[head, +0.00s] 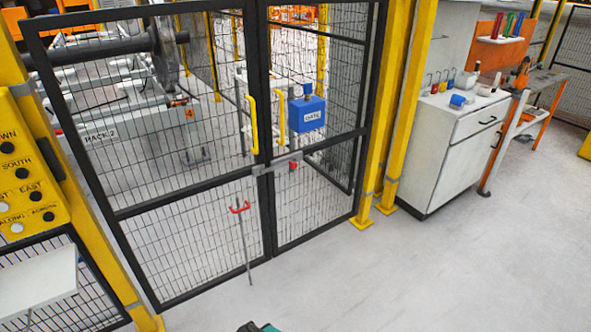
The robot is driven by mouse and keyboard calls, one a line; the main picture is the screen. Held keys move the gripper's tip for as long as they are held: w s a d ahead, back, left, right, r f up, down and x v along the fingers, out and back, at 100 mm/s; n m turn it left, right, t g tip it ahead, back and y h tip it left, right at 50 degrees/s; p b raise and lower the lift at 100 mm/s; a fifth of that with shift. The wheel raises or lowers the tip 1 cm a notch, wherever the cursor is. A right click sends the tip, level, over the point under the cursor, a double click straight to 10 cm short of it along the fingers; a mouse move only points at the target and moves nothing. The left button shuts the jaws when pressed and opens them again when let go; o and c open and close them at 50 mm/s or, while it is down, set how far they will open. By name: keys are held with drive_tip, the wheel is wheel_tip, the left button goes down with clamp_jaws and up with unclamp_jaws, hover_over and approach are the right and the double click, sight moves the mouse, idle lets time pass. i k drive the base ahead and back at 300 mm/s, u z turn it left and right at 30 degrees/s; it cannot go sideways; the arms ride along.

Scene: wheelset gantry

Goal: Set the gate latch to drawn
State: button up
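The gate (264,90) is a pair of black-framed mesh leaves that meet in the middle, with a yellow upright handle on each leaf. The gate latch (275,168) is a grey bar with a red knob (292,165), lying across the meeting stiles below the handles. The bar appears to span both leaves, but its exact position is too small to tell. A rod with a red forked handle (240,207) stands upright on the left leaf and reaches down to the floor.
A blue box marked GATE (307,114) shows behind the right leaf. A yellow button panel (28,170) and white shelf (38,282) stand at left. A white cabinet (455,150) and orange-legged bench (535,95) stand at right. Floor before the gate (400,270) is clear.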

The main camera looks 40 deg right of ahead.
sight(292, 161)
drive_tip(key=z, duration=0.05)
drive_tip(key=i, duration=1)
drive_tip(key=u, duration=0.05)
